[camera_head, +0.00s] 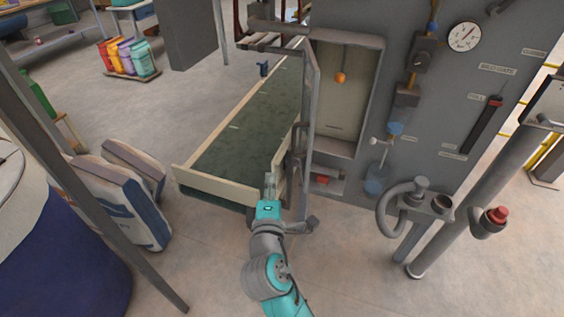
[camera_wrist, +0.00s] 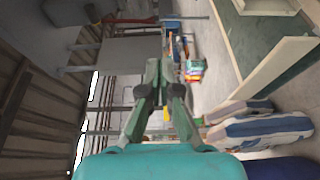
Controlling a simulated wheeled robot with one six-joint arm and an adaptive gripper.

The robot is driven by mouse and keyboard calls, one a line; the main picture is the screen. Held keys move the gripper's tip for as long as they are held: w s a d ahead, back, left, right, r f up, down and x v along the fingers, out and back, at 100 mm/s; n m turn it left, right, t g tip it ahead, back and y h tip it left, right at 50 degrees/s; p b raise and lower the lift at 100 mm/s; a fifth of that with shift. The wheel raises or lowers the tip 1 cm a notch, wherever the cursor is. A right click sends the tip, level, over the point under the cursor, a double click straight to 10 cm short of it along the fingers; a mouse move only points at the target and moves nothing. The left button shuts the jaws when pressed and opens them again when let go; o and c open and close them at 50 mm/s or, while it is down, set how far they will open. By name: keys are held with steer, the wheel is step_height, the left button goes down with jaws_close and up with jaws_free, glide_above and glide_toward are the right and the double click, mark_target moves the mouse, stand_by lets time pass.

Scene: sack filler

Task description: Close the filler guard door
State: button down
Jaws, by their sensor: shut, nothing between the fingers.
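The filler guard door (camera_head: 311,95) stands open, seen nearly edge-on in the head view, swung out from the left side of the grey filler cabinet (camera_head: 345,38). A dark handle (camera_head: 297,141) sits on the door's left face. The recess behind is uncovered and an orange ball (camera_head: 340,78) hangs in it. My gripper (camera_head: 269,176) is below and left of the handle, over the near end of the conveyor. In the wrist view my gripper (camera_wrist: 162,62) is shut with nothing between its fingers. The door is not clearly recognisable there.
A green conveyor (camera_head: 225,155) with pale side rails runs left of the door. Filled sacks (camera_head: 120,190) stand on the floor at left. A red button (camera_head: 496,214) on a post and a bent pipe (camera_head: 385,212) stand right. Floor in front is open.

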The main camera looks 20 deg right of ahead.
steer(key=w+d, duration=0.6)
steer(key=w, duration=0.3)
steer(key=shift+d, duration=0.3)
